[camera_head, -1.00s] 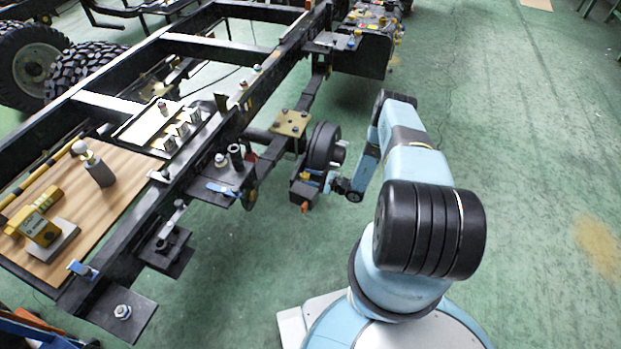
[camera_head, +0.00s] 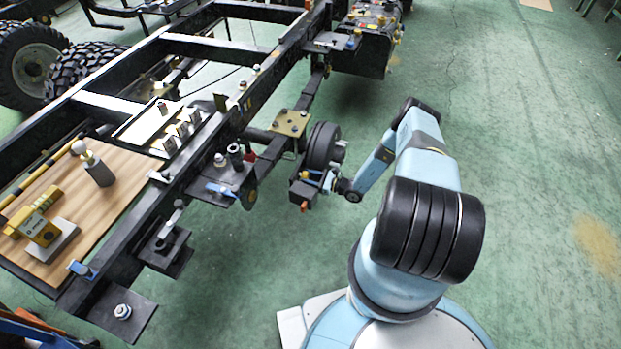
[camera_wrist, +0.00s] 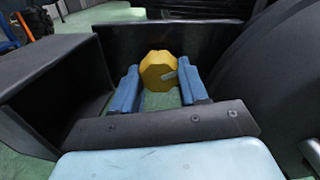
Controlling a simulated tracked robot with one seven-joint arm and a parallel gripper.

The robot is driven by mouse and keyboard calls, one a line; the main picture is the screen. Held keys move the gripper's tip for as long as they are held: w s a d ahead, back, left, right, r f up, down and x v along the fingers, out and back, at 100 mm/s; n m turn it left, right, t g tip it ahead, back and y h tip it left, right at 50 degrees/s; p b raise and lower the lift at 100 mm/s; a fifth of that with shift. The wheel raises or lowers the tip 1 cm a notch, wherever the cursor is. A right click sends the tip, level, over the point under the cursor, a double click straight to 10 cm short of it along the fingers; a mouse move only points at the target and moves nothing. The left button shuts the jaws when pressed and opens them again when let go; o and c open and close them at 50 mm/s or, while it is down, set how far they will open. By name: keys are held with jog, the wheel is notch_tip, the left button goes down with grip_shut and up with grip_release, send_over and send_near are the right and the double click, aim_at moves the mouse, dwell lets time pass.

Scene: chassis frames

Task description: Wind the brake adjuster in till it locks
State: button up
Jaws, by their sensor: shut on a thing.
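The brake adjuster shows in the wrist view as a yellow, many-sided knob (camera_wrist: 158,70) with a small grey mark on its face. My gripper (camera_wrist: 158,82) has its two blue fingers on either side of the knob, shut on it. In the head view my gripper (camera_head: 324,181) is at the brake assembly beside the black drum (camera_head: 322,145); the knob is small and hard to make out there. How far the adjuster is wound in cannot be told.
Dark plates surround the knob in the wrist view, with a large black rounded part (camera_wrist: 275,75) close on the right. The chassis frame (camera_head: 150,205) runs along the left, carrying a wooden board (camera_head: 115,205). Green floor (camera_head: 530,180) is clear to the right.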

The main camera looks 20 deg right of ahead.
jog(key=m, duration=0.4)
jog(key=shift+s+a, duration=0.15)
jog(key=shift+a, duration=0.2)
jog(key=shift+m, duration=1.7)
jog(key=o, duration=1)
jog(key=shift+o, duration=0.3)
jog(key=shift+d, duration=0.15)
jog(key=shift+s+d, duration=0.2)
jog(key=shift+d, duration=0.3)
jog(key=v, duration=1.2)
jog(key=shift+s+d, duration=0.2)
jog(key=shift+s, duration=0.05)
